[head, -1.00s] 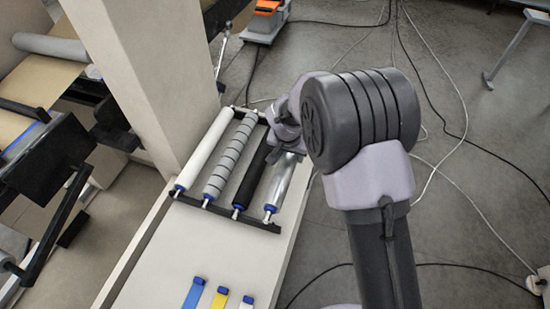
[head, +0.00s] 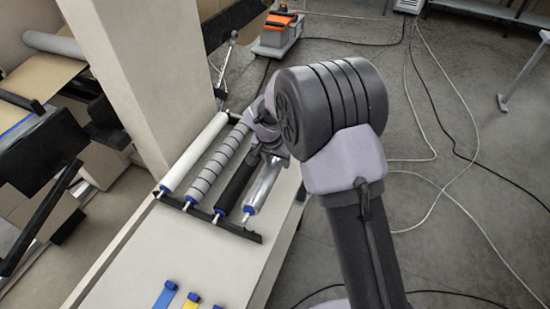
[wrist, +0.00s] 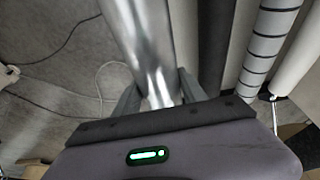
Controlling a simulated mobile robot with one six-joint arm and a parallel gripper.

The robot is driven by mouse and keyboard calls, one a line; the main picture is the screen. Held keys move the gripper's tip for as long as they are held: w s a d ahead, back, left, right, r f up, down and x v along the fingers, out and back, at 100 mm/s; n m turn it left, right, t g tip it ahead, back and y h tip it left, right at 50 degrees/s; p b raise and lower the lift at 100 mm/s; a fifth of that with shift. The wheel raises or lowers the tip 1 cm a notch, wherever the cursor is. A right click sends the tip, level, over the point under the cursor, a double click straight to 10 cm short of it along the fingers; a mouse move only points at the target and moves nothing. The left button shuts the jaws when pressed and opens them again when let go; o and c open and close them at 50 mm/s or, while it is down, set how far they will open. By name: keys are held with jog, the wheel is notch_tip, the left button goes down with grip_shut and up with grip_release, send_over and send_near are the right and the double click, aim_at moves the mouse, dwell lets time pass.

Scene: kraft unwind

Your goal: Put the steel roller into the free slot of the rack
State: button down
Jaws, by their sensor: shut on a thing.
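The steel roller (head: 264,184) is a shiny cylinder with a blue collar and thin end pin at its near end. It lies over the rightmost place of the rack (head: 232,230), beside the black roller. My gripper (head: 270,154) is shut on it towards its far end. In the wrist view, the steel roller (wrist: 146,45) runs between the two fingers of my gripper (wrist: 158,92). The near pin appears slightly above the rack's front bar. I cannot tell whether it touches. The far end and its seat are hidden behind my arm.
A white roller (head: 195,153), a grey banded roller (head: 219,164) and a black roller (head: 238,182) fill the rack's other places. A pale pillar (head: 135,80) stands close at the left. Blue and yellow strips lie on the bench (head: 125,262) in front. Cables cross the floor at right.

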jog(key=shift+f+b, duration=0.9)
jog(key=shift+f, duration=1.4)
jog(key=shift+f, duration=0.1)
jog(key=shift+f+b, duration=1.65)
jog(key=shift+b, duration=0.45)
jog(key=shift+f+b, duration=0.25)
jog(key=shift+b, duration=0.3)
jog(key=c, duration=0.6)
grip_release()
